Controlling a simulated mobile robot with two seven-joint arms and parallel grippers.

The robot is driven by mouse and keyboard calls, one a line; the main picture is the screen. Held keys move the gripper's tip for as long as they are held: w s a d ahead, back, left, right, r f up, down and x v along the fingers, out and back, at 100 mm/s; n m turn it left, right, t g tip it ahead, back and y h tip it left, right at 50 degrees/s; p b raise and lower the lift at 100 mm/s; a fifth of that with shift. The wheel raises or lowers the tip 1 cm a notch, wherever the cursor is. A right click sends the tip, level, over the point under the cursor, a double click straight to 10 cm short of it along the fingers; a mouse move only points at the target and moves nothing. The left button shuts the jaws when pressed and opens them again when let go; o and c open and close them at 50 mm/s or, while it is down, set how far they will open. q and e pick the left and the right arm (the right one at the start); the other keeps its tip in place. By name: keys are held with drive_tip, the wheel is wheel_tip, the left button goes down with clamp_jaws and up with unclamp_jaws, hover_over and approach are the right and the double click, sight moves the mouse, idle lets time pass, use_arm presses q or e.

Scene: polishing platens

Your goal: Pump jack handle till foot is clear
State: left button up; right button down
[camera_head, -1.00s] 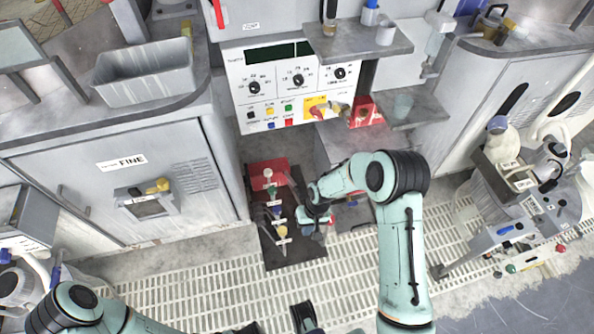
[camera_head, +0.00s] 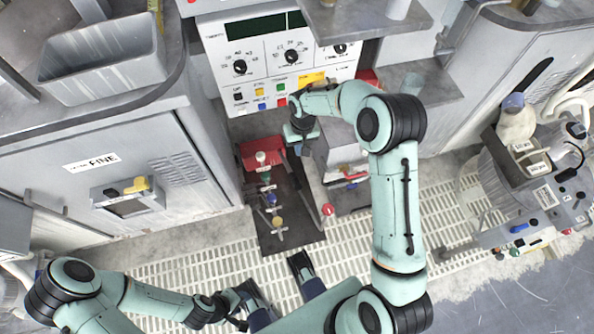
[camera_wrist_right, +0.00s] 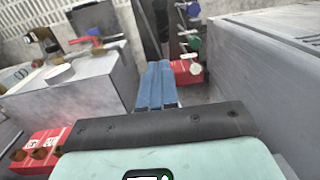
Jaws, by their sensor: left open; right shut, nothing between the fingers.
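A short red-tipped lever (camera_head: 328,209) stands beside the dark floor plate in the head view; I cannot tell for certain that it is the jack handle. The jack's body and the foot are not clearly made out. My right gripper (camera_head: 297,148) is raised under the white control panel, above and left of that lever, apart from it. Its blue fingers are shut and empty in the right wrist view (camera_wrist_right: 156,86). My left gripper (camera_head: 236,304) is low at the bottom of the head view, open and clear of the lever.
The dark floor plate (camera_head: 262,229) carries several coloured valve handles. A red block (camera_head: 262,152) sits behind it. A grey box (camera_head: 338,150) stands to the right, and the FINE cabinet (camera_head: 60,205) to the left. The slatted floor (camera_head: 180,265) in front is partly open.

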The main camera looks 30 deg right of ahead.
drive_tip(key=shift+s, duration=0.1)
drive_tip(key=b, duration=0.2)
hover_over(297, 181)
drive_tip(key=w+d, duration=0.2)
drive_tip(key=w, duration=0.1)
wheel_tip(297, 181, down, 10)
drive_tip(key=shift+s+a+f, duration=0.35)
drive_tip(key=shift+s+f, duration=0.25)
drive_tip(key=shift+s+a+f, duration=0.3)
drive_tip(key=shift+s+f, duration=0.25)
drive_tip(key=shift+s+a+f, duration=0.15)
drive_tip(key=shift+s+f, duration=0.1)
drive_tip(key=shift+s, duration=0.05)
